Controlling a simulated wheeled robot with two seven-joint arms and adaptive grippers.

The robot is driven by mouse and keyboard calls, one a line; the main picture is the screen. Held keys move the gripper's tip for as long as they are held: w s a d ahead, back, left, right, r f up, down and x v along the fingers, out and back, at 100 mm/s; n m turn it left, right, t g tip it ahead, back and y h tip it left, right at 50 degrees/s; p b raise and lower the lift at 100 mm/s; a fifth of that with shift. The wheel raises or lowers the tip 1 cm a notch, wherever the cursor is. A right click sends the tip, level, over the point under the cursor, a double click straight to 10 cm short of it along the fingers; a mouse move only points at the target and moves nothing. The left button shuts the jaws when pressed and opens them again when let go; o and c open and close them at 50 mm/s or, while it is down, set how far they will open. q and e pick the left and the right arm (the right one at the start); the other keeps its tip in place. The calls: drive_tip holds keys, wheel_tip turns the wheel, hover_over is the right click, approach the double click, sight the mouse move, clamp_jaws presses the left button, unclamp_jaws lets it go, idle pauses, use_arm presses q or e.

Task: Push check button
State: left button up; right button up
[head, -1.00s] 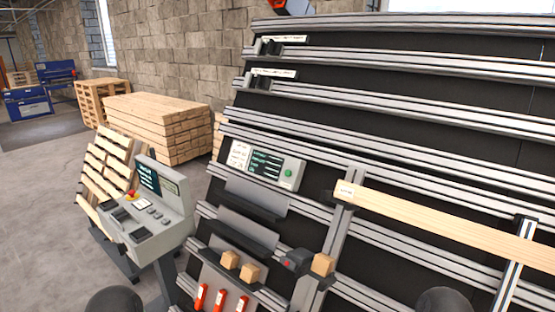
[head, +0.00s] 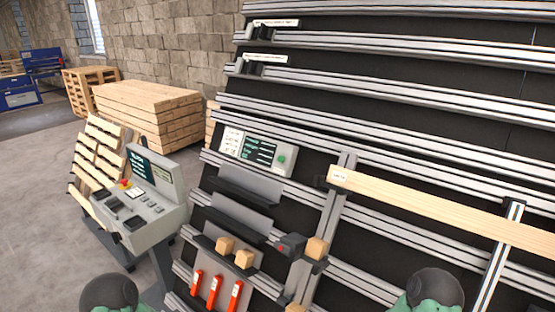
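A grey control panel (head: 232,146) with a dark display and a white label is mounted on the rail frame, left of centre in the head view. A round green button (head: 281,158) sits at the panel's right end; nothing covers it. The task's check button is not readably labelled, so I cannot confirm that it is this one. Neither gripper shows. Two dark, rounded parts of my own arms with green patches show at the bottom edge, well below the panel.
A grey console (head: 165,212) with a screen and a red emergency knob (head: 124,184) stands left. Below the panel are shelves, small wooden blocks (head: 244,258) and red-orange tools (head: 215,291). A long plank (head: 440,206) crosses the right. Stacked timber (head: 147,112) stands behind.

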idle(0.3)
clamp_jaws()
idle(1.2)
